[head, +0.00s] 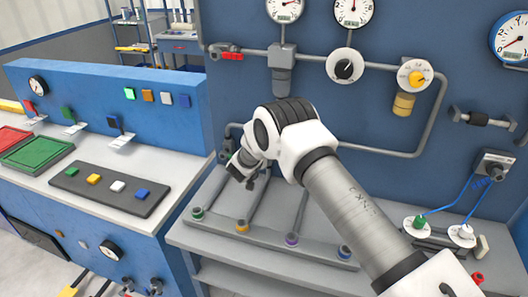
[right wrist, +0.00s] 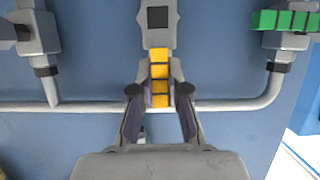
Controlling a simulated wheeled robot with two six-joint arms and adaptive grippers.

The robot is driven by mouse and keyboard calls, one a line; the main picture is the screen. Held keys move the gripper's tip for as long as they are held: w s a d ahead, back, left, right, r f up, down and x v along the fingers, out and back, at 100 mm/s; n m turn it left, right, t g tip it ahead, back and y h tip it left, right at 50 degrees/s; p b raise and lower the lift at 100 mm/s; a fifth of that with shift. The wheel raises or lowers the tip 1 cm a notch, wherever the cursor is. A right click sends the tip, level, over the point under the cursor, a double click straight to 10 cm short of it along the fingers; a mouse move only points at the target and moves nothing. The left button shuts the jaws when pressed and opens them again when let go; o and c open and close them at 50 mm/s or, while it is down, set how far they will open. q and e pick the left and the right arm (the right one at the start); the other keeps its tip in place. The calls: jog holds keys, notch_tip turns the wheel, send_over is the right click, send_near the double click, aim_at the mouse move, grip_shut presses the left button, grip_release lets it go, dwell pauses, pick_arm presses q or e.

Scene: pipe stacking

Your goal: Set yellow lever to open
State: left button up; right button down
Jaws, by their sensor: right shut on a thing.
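The yellow lever (right wrist: 159,60) shows in the right wrist view, running straight down from a grey valve body (right wrist: 159,14) and crossing in front of a horizontal pipe. My right gripper (right wrist: 160,92) has a finger on each side of the lever and is shut on its lower part. In the head view my right gripper (head: 243,172) is low in front of the blue panel, above the grey bench. My arm and gripper hide the yellow lever there. My left gripper is in neither view.
A green lever (right wrist: 285,20) lies sideways on a valve at upper right in the wrist view. Another valve (right wrist: 35,32) stands at left. In the head view, a red lever (head: 231,56), gauges and dials are on the panel; a control desk (head: 100,170) stands at left.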

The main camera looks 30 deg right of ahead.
jog(key=c, duration=1.1)
grip_release()
jog(key=shift+w, duration=0.1)
jog(key=shift+c, duration=0.2)
jog(key=shift+a, duration=0.1)
jog(key=v, duration=1.2)
